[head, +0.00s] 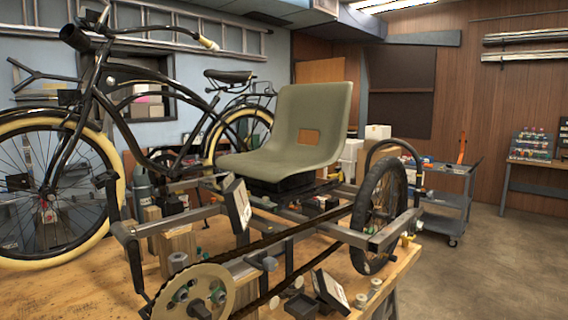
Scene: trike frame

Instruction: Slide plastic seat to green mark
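The plastic seat (312,112) is a grey-green moulded shell with a rectangular cut-out in its backrest. It sits upright on a black base (290,184) over the metal rails of the trike frame (205,213), near the middle of the head view. I cannot make out a green mark on the rails; the seat and frame parts may hide it. Neither of my grippers shows in this view, and nothing of mine touches the seat.
The trike frame stands on a wooden workbench (70,285), with a chainring (193,292), a chain and a rear wheel (378,215) around the seat. A black bicycle (150,100) stands behind at left. A grey cart (445,200) stands at right, with open floor beside it.

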